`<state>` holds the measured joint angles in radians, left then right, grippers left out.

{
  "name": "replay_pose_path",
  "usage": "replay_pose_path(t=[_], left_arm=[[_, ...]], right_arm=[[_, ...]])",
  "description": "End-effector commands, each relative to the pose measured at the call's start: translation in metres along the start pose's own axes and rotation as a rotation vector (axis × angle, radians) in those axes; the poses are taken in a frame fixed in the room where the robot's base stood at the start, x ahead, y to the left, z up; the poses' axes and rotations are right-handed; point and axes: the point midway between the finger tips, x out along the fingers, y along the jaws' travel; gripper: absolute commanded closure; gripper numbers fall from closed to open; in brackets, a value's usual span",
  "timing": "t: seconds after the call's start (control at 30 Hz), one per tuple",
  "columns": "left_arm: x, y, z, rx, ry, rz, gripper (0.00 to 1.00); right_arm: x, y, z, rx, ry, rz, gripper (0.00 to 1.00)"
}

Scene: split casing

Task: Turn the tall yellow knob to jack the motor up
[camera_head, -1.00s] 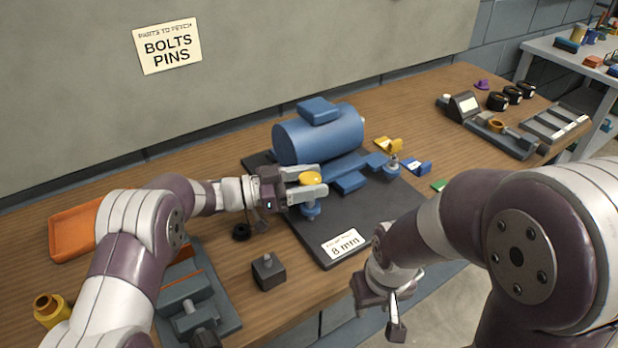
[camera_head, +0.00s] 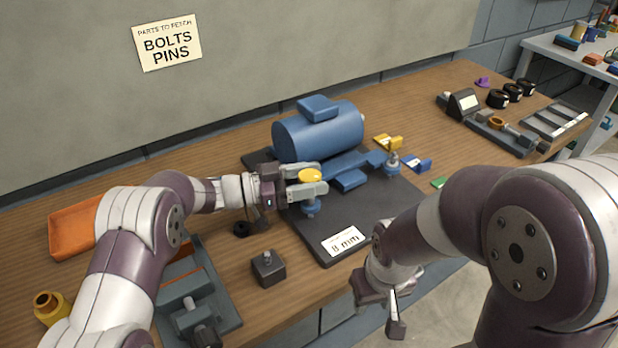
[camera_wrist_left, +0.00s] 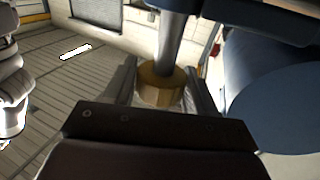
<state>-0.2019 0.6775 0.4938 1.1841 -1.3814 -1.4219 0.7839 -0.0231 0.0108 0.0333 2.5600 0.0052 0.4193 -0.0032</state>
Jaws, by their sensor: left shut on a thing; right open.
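The tall yellow knob (camera_head: 310,176) stands at the front left of the blue motor (camera_head: 318,134), on a blue-footed post over the dark base plate (camera_head: 330,224). My left gripper (camera_head: 308,181) is shut on the knob, one finger on each side. In the left wrist view the knob (camera_wrist_left: 160,86) sits between the fingers, with a grey shaft running up the picture from it. The motor's blue round end (camera_wrist_left: 275,108) shows at the right there. My right gripper (camera_head: 377,303) is open and empty, low in front of the bench, apart from the plate.
An orange tray (camera_head: 72,230) lies at the left. Yellow (camera_head: 388,141) and blue (camera_head: 418,164) small parts lie right of the motor.

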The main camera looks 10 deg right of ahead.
Motion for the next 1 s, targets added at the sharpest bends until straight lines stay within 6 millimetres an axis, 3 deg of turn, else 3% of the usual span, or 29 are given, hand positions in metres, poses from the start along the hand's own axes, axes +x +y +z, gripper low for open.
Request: replay_pose_path(t=[0.1,0.13,0.2,0.53,0.73,1.0], left_arm=[[0.001,0.004,0.006,-0.012,-0.008,0.009,0.75],[0.001,0.004,0.006,-0.012,-0.008,0.009,0.41],[0.001,0.003,0.006,-0.011,-0.007,0.008,0.24],[0.001,0.001,-0.002,-0.004,-0.003,0.004,0.24],[0.004,0.004,-0.038,-0.002,-0.005,0.007,0.24],[0.056,0.057,-0.078,-0.004,-0.005,0.010,0.24]], right_arm=[[0.001,0.000,0.000,0.000,0.000,0.000,0.57],[0.001,0.000,0.000,0.000,0.000,0.000,0.57],[0.001,0.000,0.000,0.000,0.000,0.000,0.57],[0.000,0.000,0.000,0.000,0.000,0.000,0.57],[-0.001,0.000,0.000,0.000,0.000,0.000,0.57],[0.000,0.000,0.000,0.000,0.000,0.000,0.57]])
